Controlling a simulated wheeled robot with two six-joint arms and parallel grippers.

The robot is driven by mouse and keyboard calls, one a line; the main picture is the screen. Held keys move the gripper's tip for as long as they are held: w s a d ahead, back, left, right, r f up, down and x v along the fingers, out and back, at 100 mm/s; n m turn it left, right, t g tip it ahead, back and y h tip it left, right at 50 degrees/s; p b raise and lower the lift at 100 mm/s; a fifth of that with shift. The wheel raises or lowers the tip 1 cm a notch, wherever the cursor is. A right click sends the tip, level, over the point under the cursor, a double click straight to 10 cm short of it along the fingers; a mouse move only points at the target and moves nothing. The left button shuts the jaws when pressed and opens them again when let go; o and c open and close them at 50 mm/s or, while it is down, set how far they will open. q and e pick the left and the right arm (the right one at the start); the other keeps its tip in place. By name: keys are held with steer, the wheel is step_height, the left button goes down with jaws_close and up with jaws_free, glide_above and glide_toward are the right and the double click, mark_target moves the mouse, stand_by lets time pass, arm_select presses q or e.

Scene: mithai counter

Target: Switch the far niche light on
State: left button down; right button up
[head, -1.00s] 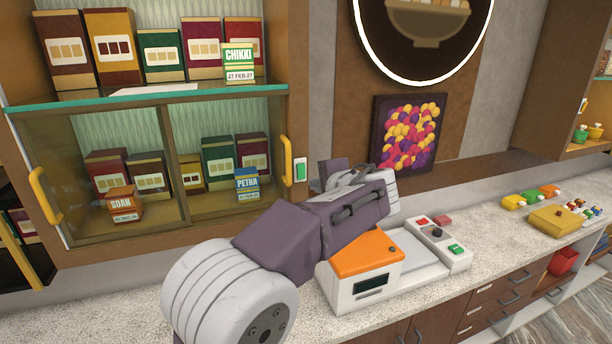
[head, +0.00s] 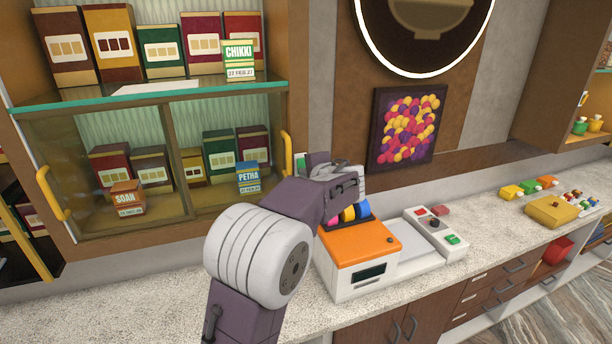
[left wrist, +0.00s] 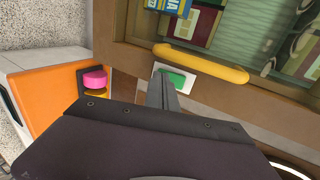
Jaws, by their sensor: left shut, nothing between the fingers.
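A white switch plate with a green rocker (left wrist: 176,80) is on the brown wooden post beside the cabinet's yellow handle in the left wrist view. In the head view only the top of the switch plate (head: 299,158) shows above my left arm. My left gripper (left wrist: 160,88) is shut and empty. Its narrow fingertips overlap the plate's edge beside the green rocker in the left wrist view; I cannot tell whether they touch. In the head view the fingertips are hidden behind my wrist. My right gripper is not in view.
The cabinet's yellow handle (head: 287,154) is close to the switch. A framed picture (head: 407,124) hangs to the right. The glass-fronted cabinet holds several sweet boxes.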

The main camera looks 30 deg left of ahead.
arm_select(q)
steer(key=shift+w+a+f, duration=0.1)
steer(key=shift+w, duration=0.05)
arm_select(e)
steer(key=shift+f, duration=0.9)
arm_select(q)
steer(key=shift+r+p, duration=0.3)
steer(key=shift+r, duration=0.6)
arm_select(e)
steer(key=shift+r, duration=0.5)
arm_select(q)
steer(key=shift+f, duration=0.1)
